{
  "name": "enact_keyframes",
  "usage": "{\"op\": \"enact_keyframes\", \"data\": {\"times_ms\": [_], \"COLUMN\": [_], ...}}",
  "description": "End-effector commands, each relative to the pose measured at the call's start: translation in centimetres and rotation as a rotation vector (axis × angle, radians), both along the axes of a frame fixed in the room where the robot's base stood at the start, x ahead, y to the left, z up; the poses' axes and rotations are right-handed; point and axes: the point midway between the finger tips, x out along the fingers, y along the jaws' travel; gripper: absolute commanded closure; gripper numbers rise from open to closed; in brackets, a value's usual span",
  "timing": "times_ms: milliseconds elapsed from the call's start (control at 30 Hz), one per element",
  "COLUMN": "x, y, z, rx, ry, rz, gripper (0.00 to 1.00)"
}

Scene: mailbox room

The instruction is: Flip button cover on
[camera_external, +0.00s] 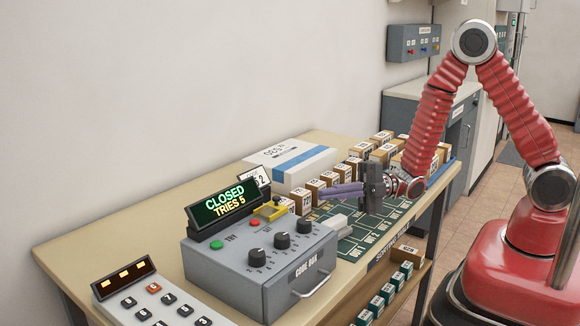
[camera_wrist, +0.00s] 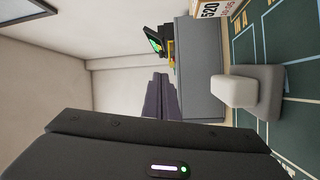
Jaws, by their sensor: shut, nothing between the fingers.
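The yellow button cover (camera_external: 271,209) is on top of the grey code box (camera_external: 262,268), at its back right corner behind the dials. I cannot tell whether it is raised or lowered. A sliver of yellow also shows in the wrist view (camera_wrist: 170,52), past the fingers. My gripper (camera_external: 324,192) is shut and empty, with its purple-grey fingers pointing left toward the cover. It is to the right of the cover and apart from it, above the sorting table. The fingers also show in the wrist view (camera_wrist: 158,84).
The display (camera_external: 224,204) behind the box reads "CLOSED TRIES 5". A light grey block (camera_external: 336,223) stands beside the box on the green mat (camera_external: 368,232). Numbered parcels (camera_external: 328,178) and a white blue-striped box (camera_external: 290,163) stand behind. A keypad (camera_external: 150,305) is front left.

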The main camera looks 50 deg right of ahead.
Motion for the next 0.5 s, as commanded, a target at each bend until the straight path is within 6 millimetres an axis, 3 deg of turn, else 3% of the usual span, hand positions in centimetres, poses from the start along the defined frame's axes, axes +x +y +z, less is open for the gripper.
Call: {"op": "enact_keyframes", "data": {"times_ms": [500], "x": [-3.2], "y": [-6.6], "z": [-0.7], "rx": [0.000], "ry": [0.001], "rz": [-0.003], "gripper": [1.00]}}
